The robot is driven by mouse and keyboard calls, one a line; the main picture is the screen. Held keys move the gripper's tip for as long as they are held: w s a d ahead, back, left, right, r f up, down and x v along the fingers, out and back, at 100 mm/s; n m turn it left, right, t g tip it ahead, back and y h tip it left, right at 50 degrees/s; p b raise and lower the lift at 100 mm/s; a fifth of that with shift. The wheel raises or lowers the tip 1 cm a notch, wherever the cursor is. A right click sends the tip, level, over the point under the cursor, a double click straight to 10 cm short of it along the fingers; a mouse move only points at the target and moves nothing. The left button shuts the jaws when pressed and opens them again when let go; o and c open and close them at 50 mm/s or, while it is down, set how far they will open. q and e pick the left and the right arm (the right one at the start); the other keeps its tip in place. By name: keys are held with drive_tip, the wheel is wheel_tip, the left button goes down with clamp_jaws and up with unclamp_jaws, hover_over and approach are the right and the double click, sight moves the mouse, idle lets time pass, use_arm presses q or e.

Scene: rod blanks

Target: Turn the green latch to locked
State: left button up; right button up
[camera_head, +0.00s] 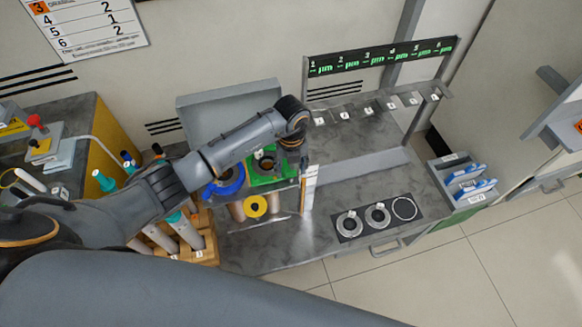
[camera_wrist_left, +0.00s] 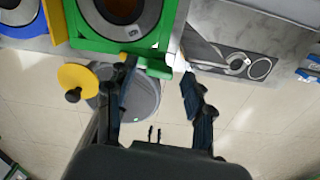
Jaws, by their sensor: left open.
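A green fixture (camera_head: 283,176) with a dark round opening stands on a raised shelf of the grey bench; it fills the top of the left wrist view (camera_wrist_left: 88,41). A small green lever, apparently the latch (camera_wrist_left: 154,68), sticks out at its lower right corner. My left gripper (camera_head: 296,152) is over the fixture's right side in the head view. In the left wrist view my left gripper (camera_wrist_left: 158,72) is open, its fingers apart on either side of the lever. I cannot tell whether a finger touches it. My right gripper is not in view.
A blue ring fixture (camera_head: 229,186) is left of the green one, with a yellow disc (camera_head: 255,206) below. A white upright plate (camera_head: 309,188) stands close right of my gripper. A black plate with rings (camera_head: 377,216) lies farther right. Rods in a wooden block (camera_head: 200,248) stand lower left.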

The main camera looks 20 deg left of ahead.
use_arm(q)
drive_tip(key=shift+f, duration=0.45)
drive_tip(key=shift+c, duration=0.2)
clamp_jaws()
